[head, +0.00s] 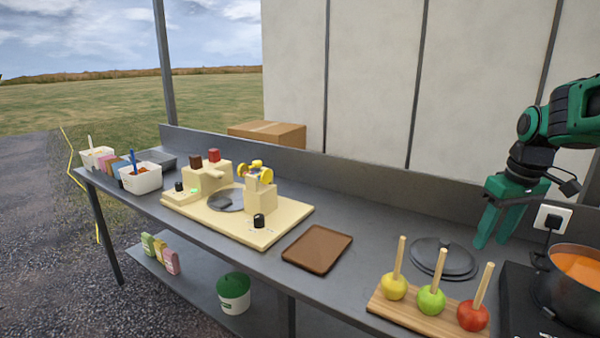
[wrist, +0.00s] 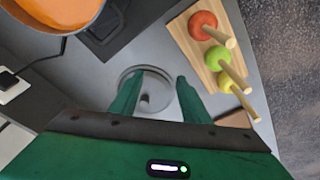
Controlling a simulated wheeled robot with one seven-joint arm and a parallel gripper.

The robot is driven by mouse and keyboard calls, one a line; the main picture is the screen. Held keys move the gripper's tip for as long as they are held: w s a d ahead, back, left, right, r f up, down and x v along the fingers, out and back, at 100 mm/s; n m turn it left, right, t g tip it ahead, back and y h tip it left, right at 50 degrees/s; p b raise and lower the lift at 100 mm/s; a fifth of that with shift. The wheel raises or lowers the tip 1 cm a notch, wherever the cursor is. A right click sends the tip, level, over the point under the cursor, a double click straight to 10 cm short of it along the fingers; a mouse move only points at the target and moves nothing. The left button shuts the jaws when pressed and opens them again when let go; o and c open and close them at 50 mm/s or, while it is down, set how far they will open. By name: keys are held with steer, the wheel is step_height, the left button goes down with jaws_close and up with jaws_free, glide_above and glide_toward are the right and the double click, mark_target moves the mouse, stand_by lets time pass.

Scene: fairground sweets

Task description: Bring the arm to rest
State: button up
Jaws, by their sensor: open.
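My green gripper (head: 492,226) is at the right of the head view, raised above the counter (head: 375,225) near a round dark lid (head: 443,258). Its two fingers point down and stand apart, with nothing between them. In the wrist view, the open fingers (wrist: 156,97) frame the same round lid (wrist: 144,84), which lies below on the counter. The gripper appears clear of the lid and touches nothing that I can see.
A pot of orange liquid (head: 575,278) stands on a dark hob at right. A board (head: 420,314) holds yellow, green and red apples on sticks. A brown tray (head: 317,248) and a cream machine base (head: 285,224) stand further left. A wall socket (head: 552,218) is behind.

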steer(key=s+a+f+m, duration=0.1)
steer(key=s+f+m, duration=0.1)
steer(key=s, duration=0.7)
steer(key=s+a+f+m+g, duration=0.1)
steer(key=s+f+m, duration=0.2)
steer(key=s, duration=0.6)
steer(key=s+f+m, duration=0.2)
steer(key=s+m, duration=0.1)
steer(key=s, duration=0.6)
steer(key=shift+s+a+f+m+g, duration=0.3)
steer(key=shift+s+a+f, duration=0.05)
steer(key=shift+a, duration=0.05)
steer(key=shift+w+f, duration=0.25)
steer(key=shift+w, duration=0.4)
